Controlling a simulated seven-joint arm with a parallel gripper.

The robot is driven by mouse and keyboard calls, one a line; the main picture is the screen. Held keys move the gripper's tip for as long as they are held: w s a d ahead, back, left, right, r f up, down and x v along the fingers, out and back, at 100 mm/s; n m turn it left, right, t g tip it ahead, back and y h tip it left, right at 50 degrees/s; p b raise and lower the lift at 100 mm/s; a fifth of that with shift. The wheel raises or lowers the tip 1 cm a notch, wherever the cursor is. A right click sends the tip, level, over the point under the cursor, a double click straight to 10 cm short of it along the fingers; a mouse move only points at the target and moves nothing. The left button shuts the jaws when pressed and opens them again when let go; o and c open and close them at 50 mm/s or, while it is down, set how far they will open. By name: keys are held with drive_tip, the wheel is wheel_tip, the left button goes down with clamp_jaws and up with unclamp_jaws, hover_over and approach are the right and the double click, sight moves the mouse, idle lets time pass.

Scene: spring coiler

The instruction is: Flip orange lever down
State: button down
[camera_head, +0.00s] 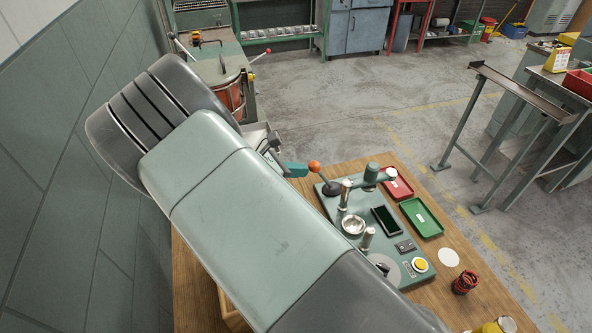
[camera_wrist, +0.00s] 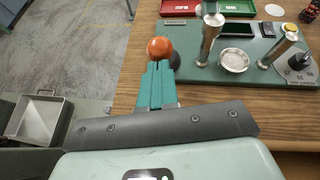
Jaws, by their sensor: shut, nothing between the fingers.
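The orange lever's ball knob (camera_head: 314,166) stands above a dark round base (camera_head: 331,188) at the far left corner of the green coiler panel (camera_head: 350,262). In the wrist view the orange knob (camera_wrist: 160,47) sits just beyond my fingertips, with the dark base partly hidden behind it. My gripper (camera_head: 304,169) has teal fingers pressed together with nothing between them. It also shows in the wrist view (camera_wrist: 158,66). The fingertips are right beside the knob; I cannot tell whether they touch it. The lever's shaft is mostly hidden.
Red (camera_head: 397,184) and green (camera_head: 421,217) trays lie on the wooden table beyond. My arm hides much of the table's left side.

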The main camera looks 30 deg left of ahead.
drive_tip(key=w+d+r+m+g+y, duration=0.1)
drive_tip(key=w+d+r+g+y, duration=0.2)
drive_tip(key=w+d+g+y, duration=0.4)
drive_tip(key=shift+w+d+r+g, duration=0.3)
drive_tip(key=shift+w+d+g, duration=0.1)
drive_tip(key=shift+w+d, duration=1.8)
wheel_tip(320, 180, up, 10)
drive_tip(key=s, duration=0.1)
drive_tip(key=shift+s+d, duration=0.15)
drive_tip(key=shift+d, duration=0.1)
